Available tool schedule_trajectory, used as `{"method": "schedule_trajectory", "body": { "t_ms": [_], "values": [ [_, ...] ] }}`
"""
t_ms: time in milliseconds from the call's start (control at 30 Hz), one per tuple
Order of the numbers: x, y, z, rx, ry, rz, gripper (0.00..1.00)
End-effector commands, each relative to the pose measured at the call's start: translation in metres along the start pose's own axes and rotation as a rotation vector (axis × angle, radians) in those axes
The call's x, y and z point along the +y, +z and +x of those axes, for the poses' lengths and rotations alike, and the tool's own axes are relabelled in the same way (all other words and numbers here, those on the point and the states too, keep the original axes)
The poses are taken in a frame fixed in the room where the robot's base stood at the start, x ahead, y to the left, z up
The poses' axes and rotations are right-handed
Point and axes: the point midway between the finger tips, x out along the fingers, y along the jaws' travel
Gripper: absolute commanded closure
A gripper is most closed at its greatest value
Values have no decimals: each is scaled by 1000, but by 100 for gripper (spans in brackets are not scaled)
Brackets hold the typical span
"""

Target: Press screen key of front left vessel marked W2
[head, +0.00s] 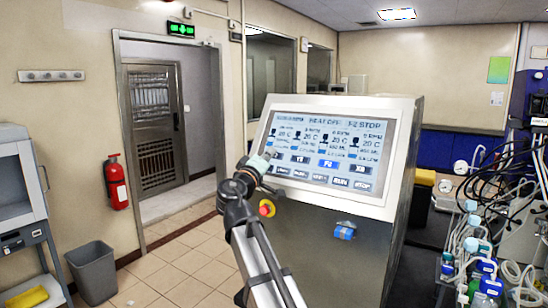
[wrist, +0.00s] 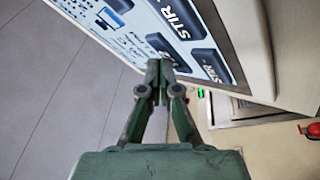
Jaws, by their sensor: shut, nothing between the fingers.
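The tilted touch screen (head: 330,152) on the grey console shows several columns of readings, a middle row of labelled keys and a bottom row of dark keys. The middle key (head: 330,163) of the middle row is bright blue. I cannot read a W2 mark with certainty. My gripper (head: 268,158) is at the screen's lower left edge, shut and empty. In the wrist view, my gripper (wrist: 160,70) has its fingertips together, over or close to a dark key (wrist: 158,44) that they partly hide.
A red-yellow button (head: 267,208) is on the console (head: 345,250) below the screen, close to my arm. Tubing and bottles (head: 480,245) crowd the right. A grey bin (head: 92,272) and open tiled floor lie to the left.

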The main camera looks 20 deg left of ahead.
Motion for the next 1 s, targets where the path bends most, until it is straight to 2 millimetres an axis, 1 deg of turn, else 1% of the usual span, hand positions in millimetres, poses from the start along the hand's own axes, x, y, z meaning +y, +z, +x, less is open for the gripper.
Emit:
{"method": "schedule_trajectory", "body": {
  "t_ms": [667, 1000],
  "values": [
    [-2, 2, 3, -1, 0, 0, 100],
    [3, -3, -5, -1, 0, 0, 100]
  ]
}}
